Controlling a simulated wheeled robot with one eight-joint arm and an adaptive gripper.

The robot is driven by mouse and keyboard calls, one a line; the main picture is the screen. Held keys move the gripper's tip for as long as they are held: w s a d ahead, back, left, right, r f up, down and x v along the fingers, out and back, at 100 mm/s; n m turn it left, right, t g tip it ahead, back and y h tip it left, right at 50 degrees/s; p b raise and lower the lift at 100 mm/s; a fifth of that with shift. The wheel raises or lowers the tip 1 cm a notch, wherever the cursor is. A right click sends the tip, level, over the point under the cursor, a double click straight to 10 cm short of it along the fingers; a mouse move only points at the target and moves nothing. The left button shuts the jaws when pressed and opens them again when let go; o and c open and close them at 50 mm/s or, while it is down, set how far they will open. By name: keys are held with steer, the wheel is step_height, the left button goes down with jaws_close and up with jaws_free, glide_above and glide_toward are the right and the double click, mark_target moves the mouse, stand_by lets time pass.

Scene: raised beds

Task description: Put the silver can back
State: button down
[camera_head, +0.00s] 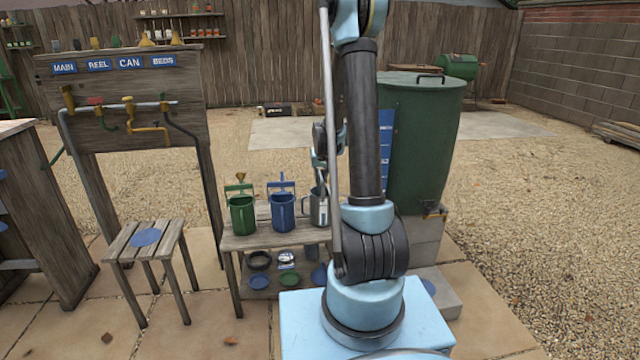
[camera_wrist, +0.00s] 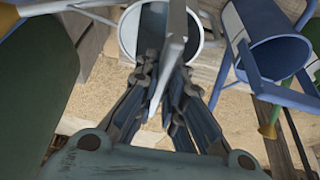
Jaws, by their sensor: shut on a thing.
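The silver can (camera_head: 318,209) is at the right end of the slatted bench (camera_head: 262,240), beside the blue can (camera_head: 283,212), partly hidden by my arm. I cannot tell whether its base touches the boards. In the wrist view, the silver can's pale round rim (camera_wrist: 128,32) shows beyond the fingers. My gripper (camera_wrist: 165,82) is shut on the can's grey upright handle (camera_wrist: 172,50). In the head view my gripper is mostly hidden behind my arm. The blue can also shows at the right of the wrist view (camera_wrist: 280,58).
A green can (camera_head: 241,214) stands left of the blue one. A large green barrel (camera_head: 425,140) rises close behind on the right and fills the left of the wrist view. A stool with a blue disc (camera_head: 146,238) stands left. Dishes lie on the bench's lower shelf.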

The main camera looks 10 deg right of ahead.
steer(key=shift+f, duration=0.6)
steer(key=c, duration=1.7)
jaws_free()
